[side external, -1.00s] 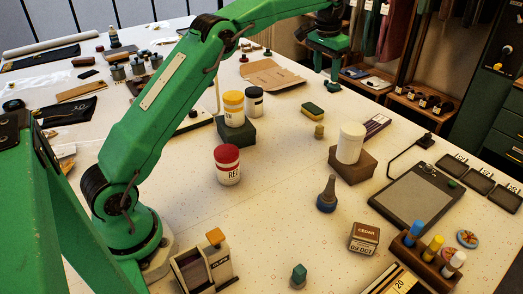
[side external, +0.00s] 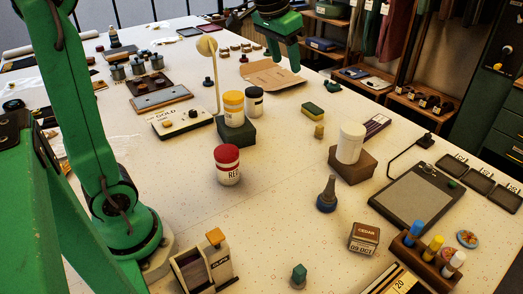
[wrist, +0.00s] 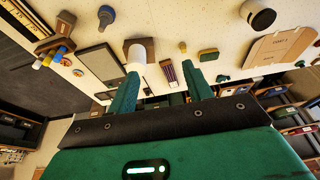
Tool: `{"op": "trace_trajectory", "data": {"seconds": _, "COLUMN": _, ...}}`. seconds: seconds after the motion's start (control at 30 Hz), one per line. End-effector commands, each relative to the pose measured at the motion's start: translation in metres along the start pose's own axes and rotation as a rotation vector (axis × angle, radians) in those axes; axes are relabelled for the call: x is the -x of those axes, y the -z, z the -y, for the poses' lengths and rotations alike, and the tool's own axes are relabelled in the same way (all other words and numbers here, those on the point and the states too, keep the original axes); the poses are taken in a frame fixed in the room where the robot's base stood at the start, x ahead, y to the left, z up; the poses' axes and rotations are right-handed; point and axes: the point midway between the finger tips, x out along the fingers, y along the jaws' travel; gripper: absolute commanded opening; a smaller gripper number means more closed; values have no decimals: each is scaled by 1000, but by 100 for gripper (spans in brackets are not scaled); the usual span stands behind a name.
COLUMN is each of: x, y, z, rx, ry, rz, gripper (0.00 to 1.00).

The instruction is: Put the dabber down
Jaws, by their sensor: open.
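The likely dabber (side external: 326,197), with a grey tapered handle and a wide dark-blue base, stands upright on the table, right of the red-capped jar. It also shows near the top of the wrist view (wrist: 106,17). My gripper (side external: 285,57) is far behind it, raised near the table's back edge, and does not touch it. In the wrist view my green gripper fingers (wrist: 163,77) are spread apart with nothing between them.
A red-capped jar (side external: 227,166) stands mid-table. A yellow-capped jar (side external: 232,108) stands on a dark green block. A white cylinder (side external: 350,144) stands on a brown block. A grey tablet (side external: 417,195) and a marker rack (side external: 430,258) are at right. Table around the dabber is clear.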

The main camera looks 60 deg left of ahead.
Motion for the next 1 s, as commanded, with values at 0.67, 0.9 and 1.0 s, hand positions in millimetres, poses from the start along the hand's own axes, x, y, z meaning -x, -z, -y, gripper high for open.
{"op": "trace_trajectory", "data": {"seconds": 0.67, "x": -5, "y": -168, "z": -21, "rx": 3, "ry": -12, "rz": -139, "gripper": 50}}
{"op": "trace_trajectory", "data": {"seconds": 0.9, "x": -21, "y": -207, "z": -24, "rx": 4, "ry": -16, "rz": -171, "gripper": 50}}
{"op": "trace_trajectory", "data": {"seconds": 1.0, "x": -24, "y": -213, "z": -25, "rx": 4, "ry": -17, "rz": -177, "gripper": 50}}
